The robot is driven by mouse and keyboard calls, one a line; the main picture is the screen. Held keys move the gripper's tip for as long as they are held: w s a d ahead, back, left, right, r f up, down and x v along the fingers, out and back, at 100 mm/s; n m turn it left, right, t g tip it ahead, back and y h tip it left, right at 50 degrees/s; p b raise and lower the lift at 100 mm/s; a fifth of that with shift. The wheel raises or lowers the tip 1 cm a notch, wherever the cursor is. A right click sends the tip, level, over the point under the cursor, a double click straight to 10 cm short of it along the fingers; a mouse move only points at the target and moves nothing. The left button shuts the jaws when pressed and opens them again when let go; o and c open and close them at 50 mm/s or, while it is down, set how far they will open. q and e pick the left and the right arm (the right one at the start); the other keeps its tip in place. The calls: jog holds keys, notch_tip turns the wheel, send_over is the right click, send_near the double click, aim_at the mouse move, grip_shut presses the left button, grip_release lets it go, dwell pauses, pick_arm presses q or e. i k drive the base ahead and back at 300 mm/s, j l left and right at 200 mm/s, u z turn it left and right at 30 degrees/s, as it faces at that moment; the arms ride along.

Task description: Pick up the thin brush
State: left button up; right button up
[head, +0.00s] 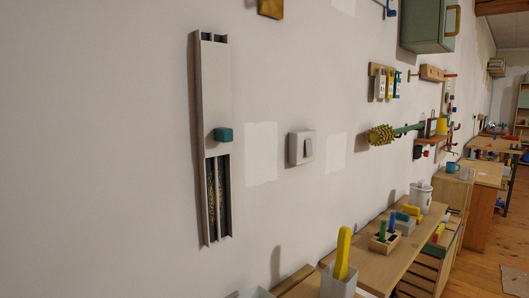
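A brush-like thing with a bristly yellow head (381,135) and a green handle sticks out along the wall at the right of the head view. I cannot tell for sure whether it is the thin brush. A thick yellow handle (343,254) stands upright in a pale square holder (338,284) at the bottom; what it belongs to is hidden in the holder. Neither of my grippers is in view.
A tall grey panel with a teal knob (223,134) and a light switch (301,147) are on the white wall. A wooden bench (374,268) runs along the wall with a block of coloured handles (384,243) and a white bucket (420,196). Floor (485,258) shows free at right.

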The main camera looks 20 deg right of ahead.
aim_at(339, 272)
jog(key=z, duration=1.25)
